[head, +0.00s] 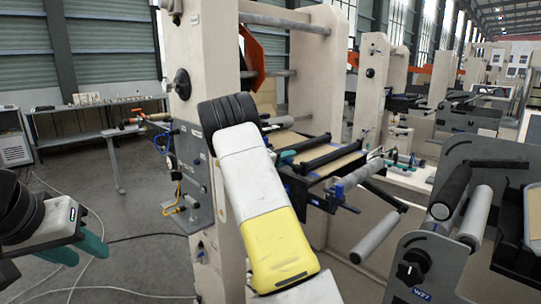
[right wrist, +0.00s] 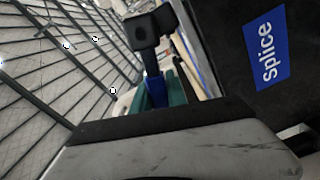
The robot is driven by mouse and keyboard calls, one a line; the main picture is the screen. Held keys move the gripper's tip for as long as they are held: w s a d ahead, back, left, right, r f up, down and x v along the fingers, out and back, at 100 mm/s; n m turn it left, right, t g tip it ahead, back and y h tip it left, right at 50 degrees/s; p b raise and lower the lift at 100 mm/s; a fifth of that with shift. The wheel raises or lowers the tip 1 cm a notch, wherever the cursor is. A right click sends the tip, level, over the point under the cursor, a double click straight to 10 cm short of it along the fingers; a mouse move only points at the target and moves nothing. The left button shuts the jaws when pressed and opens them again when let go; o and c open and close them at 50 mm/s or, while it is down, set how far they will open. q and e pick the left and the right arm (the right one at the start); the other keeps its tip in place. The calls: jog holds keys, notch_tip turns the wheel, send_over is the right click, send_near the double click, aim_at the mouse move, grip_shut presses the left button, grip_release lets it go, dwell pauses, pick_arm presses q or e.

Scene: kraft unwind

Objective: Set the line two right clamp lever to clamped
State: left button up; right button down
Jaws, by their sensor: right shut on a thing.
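In the right wrist view, a black lever with a blue lower part (right wrist: 153,88) stands between the teal fingers of my right gripper (right wrist: 162,92). The fingers are shut on it, and its black block-like upper part reaches beyond them. In the head view, my right forearm and wrist cover most of this spot. Only a bit of teal from the right gripper (head: 288,156) shows beside the forearm, near the black rollers, and the held lever cannot be made out there. My left gripper (head: 79,250) is at the lower left with its teal fingers apart, empty and away from the machine.
A dark panel with a blue "Splice" label (right wrist: 267,50) is close on the right in the right wrist view. In the head view, a black roller (head: 330,157) and a blue-fitted bar (head: 335,192) lie right of my forearm. A panel (head: 440,262) with rollers stands at the lower right.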

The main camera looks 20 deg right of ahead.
jog(key=shift+w+a+f+n, duration=0.1)
jog(key=shift+f+n, duration=0.5)
jog(key=shift+n, duration=0.35)
jog(key=shift+w+a+f+n, duration=0.1)
jog(key=shift+f+n, duration=0.45)
jog(key=shift+n, duration=0.4)
jog(key=shift+f, duration=0.1)
jog(key=c, duration=1.3)
grip_release()
jog(key=v, duration=0.7)
jog(key=shift+s+a, duration=0.15)
jog(key=shift+a, duration=0.15)
